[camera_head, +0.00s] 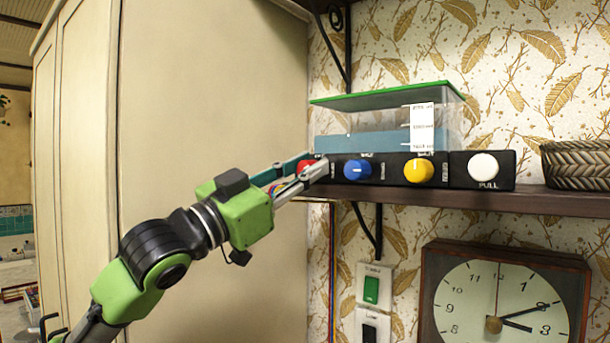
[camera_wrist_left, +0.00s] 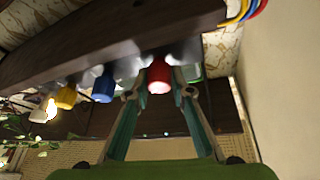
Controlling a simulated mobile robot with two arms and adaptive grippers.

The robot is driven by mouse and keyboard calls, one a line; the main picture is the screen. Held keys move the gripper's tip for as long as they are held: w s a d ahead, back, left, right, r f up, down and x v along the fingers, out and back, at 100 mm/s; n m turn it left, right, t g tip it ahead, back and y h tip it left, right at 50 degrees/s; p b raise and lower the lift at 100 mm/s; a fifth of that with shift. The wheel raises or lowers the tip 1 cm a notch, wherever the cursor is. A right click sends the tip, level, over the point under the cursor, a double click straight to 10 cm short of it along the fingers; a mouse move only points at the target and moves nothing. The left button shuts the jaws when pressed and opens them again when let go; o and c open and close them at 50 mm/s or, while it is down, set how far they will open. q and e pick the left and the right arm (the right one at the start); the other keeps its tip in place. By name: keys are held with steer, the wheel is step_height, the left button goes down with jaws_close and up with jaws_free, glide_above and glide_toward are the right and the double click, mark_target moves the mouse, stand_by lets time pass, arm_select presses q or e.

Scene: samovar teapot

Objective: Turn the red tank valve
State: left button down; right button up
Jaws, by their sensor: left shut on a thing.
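The red tank valve (camera_head: 306,165) is a red knob at the left end of a black panel on the shelf, mostly hidden by my gripper in the head view. It shows clearly in the left wrist view (camera_wrist_left: 159,78), between the fingertips. My left gripper (camera_head: 313,166) reaches it from the left and is shut on it, with a finger on each side. It also shows in the left wrist view (camera_wrist_left: 160,90). The clear tank (camera_head: 375,141) with blue liquid and a green lid stands behind the panel. My right gripper is not in view.
To the right on the panel are a blue knob (camera_head: 357,170), a yellow knob (camera_head: 418,171) and a white pull knob (camera_head: 483,167). A woven basket (camera_head: 577,164) sits on the shelf (camera_head: 555,200). A clock (camera_head: 505,297) and switches (camera_head: 371,291) are below. A tall cabinet (camera_head: 215,100) stands at left.

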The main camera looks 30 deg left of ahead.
arm_select(q)
steer(key=n+t+y, duration=0.1)
steer(key=n+y, duration=0.1)
steer(key=n, duration=0.2)
steer(key=n+y, duration=0.3)
steer(key=n, duration=0.1)
steer(key=shift+r+n, duration=0.1)
steer(key=shift+n, duration=0.3)
steer(key=n+y+p, duration=0.1)
steer(key=n, duration=0.1)
steer(key=n+y+p, duration=0.1)
steer(key=n, duration=0.2)
steer(key=shift+y, duration=0.4)
steer(key=shift+n+g+y+p, duration=0.35)
steer(key=shift+n+y, duration=0.3)
steer(key=shift+n, duration=0.65)
steer(key=shift+n+g+y+p, duration=0.35)
steer(key=shift+n+y, duration=0.3)
steer(key=shift+n, duration=0.65)
steer(key=shift+a, duration=0.1)
steer(key=shift+f, duration=0.2)
steer(key=c, duration=1.8)
jaws_free()
steer(key=shift+w, duration=0.1)
